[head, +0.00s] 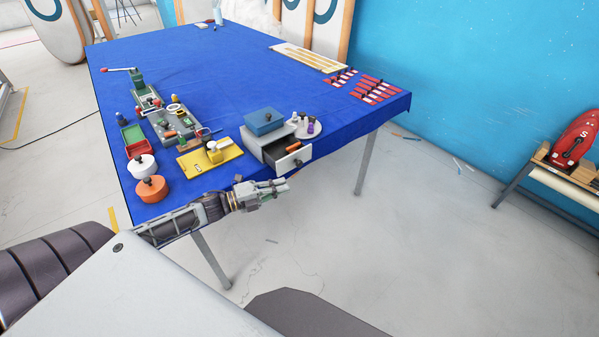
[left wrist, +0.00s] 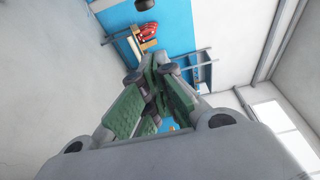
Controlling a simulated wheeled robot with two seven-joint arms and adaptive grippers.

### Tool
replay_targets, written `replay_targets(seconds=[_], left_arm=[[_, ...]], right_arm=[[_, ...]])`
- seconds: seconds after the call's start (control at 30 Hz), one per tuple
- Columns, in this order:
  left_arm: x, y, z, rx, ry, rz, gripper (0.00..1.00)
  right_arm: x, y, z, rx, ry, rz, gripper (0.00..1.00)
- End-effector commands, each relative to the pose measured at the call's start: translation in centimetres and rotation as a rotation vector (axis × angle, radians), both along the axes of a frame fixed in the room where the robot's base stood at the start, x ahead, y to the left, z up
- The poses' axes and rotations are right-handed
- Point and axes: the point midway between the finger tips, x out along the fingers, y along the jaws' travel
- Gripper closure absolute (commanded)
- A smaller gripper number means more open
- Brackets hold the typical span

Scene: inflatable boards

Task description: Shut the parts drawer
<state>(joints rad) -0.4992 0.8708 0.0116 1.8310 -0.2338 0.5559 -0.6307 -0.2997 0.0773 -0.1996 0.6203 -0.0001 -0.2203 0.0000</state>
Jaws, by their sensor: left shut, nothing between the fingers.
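The parts drawer (head: 294,161) is pulled out of a small grey cabinet (head: 262,142) at the table's near right edge. It has a white front with a dark round knob, and something orange-brown lies inside. My left gripper (head: 287,184) is shut and empty, just below and left of the drawer front, beside the table edge. I cannot tell whether it touches the drawer. The left wrist view shows its green-padded fingers (left wrist: 155,75) close together; the drawer is not recognisable there. My right gripper is not in view.
A blue box (head: 263,121) sits on the cabinet, with a round tray of small bottles (head: 308,126) beside it. A yellow tray (head: 210,159), orange spool (head: 151,189) and green vise-like tool (head: 140,85) stand to the left. The floor right of the table is mostly clear.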

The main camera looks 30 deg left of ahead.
Motion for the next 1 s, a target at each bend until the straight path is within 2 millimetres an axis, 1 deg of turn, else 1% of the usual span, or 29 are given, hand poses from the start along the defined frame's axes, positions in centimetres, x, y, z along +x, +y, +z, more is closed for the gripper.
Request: replay_targets(seconds=[0.37, 1.0], left_arm=[[1.4, -1.1, 0.1, -0.001, -0.001, 0.000, 1.00], [4.5, -3.5, 0.1, -0.001, 0.000, 0.001, 1.00]], right_arm=[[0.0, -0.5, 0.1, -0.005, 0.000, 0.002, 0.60], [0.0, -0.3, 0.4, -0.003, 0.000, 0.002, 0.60]])
